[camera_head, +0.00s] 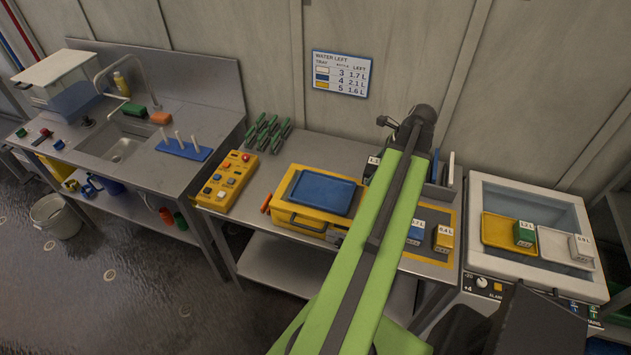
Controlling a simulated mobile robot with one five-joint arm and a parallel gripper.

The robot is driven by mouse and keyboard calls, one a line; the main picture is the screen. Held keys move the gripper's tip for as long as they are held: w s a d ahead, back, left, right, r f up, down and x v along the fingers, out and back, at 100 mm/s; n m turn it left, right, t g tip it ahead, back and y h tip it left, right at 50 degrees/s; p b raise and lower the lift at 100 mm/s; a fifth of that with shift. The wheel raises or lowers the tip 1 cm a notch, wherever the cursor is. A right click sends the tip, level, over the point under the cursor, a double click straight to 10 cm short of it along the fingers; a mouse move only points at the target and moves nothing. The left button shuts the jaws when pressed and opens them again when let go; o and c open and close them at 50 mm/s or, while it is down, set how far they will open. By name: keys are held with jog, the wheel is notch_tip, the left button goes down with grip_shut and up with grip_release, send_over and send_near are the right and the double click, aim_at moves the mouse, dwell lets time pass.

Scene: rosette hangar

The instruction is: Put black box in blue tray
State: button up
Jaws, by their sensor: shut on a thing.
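The black box (370,168) shows a small white label at the left edge of my green arm, above the back of the middle table. My arm hides its right part. My gripper is mostly hidden behind the arm and is shut on the black box. The box is right of the blue tray, apart from it. The blue tray (323,191) lies empty on top of a yellow case (303,221) on the table.
A blue box (415,236) and a yellow box (443,241) stand right of my arm. The yellow tray (496,232) holds a green box (523,236); the white tray (558,247) holds a white box (580,250). An orange button panel (226,182) lies left of the case.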

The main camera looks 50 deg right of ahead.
jog(key=b, duration=0.7)
send_near(333, 194)
jog(key=shift+w+a+f, duration=0.3)
jog(key=shift+w+f, duration=0.4)
jog(key=shift+w, duration=0.35)
notch_tip(333, 194, down, 4)
jog(key=b, duration=0.4)
jog(key=shift+s+f, duration=0.1)
jog(key=shift+f, duration=0.1)
jog(key=shift+r, duration=0.25)
jog(key=shift+f, duration=0.2)
jog(key=o, duration=1.4)
jog(key=shift+o, duration=0.2)
jog(key=shift+r, duration=0.1)
